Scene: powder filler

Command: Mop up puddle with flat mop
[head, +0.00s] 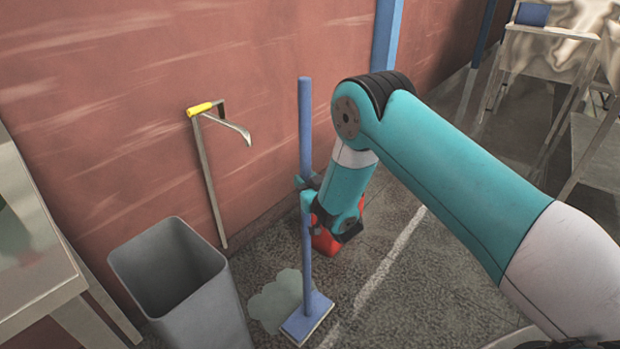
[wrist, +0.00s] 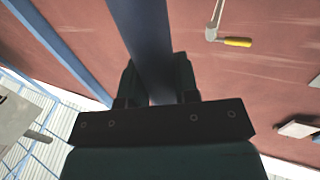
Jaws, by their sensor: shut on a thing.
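The flat mop (head: 306,190) has a blue upright handle and a flat blue head with a pale pad, resting on the floor in the head view. The puddle (head: 276,300) is a pale grey-green patch on the dark floor. The mop head lies at its right edge and seems to overlap it slightly. My arm hides part of the floor and wall behind.
A grey open bin (head: 175,280) stands just left of the puddle. A yellow-handled tool (head: 208,165) leans on the red wall. A table (head: 40,250) is at far left.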

